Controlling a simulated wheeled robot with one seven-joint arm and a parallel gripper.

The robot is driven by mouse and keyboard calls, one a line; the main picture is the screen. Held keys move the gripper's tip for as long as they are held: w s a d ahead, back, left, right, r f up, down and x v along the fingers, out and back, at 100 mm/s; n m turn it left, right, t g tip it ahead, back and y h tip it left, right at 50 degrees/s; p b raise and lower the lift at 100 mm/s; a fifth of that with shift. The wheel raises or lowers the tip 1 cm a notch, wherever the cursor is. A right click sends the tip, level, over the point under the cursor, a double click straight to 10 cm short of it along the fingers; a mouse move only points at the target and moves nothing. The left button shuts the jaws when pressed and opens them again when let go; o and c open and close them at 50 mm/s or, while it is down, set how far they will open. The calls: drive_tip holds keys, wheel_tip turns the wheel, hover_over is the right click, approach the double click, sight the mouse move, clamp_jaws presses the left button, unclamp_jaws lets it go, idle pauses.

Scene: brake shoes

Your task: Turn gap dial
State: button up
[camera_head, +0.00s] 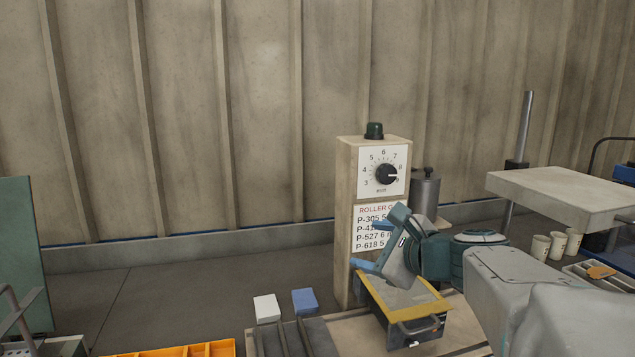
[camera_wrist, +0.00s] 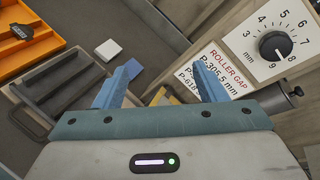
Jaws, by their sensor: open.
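The gap dial (camera_head: 386,174) is a round black knob on a white plate marked 3 to 9, high on a beige post (camera_head: 345,210). In the wrist view the dial (camera_wrist: 274,46) is at the upper right. Below it is a white ROLLER GAP card (camera_head: 368,213), partly hidden by my gripper; in the wrist view the card (camera_wrist: 222,70) reads P-305 5.5 mm on its first row. My gripper (camera_head: 372,241) is open, its blue fingers apart and empty, in front of the card and below the dial, not touching the knob.
A dark green button (camera_head: 374,131) tops the post. A grey cylinder (camera_head: 425,192) stands just right of it. A yellow-edged box (camera_head: 400,300) with a handle lies below my gripper. White (camera_head: 267,308) and blue (camera_head: 305,301) blocks sit left. Space left of the dial looks clear.

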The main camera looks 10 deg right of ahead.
sight(389, 175)
drive_tip(key=w+d+r+m+t+h, duration=0.1)
drive_tip(key=d+r+m+t+h, duration=0.35)
drive_tip(key=d+r+m, duration=0.4)
drive_tip(key=shift+m+y, duration=0.25)
drive_tip(key=w, duration=0.4)
drive_tip(key=w+d+p, duration=0.1)
drive_tip(key=w, duration=0.4)
drive_tip(key=w+f, duration=0.1)
drive_tip(key=w, duration=0.4)
drive_tip(key=shift+w+d+f, duration=0.1)
drive_tip(key=shift+d, duration=0.3)
drive_tip(key=c, duration=1)
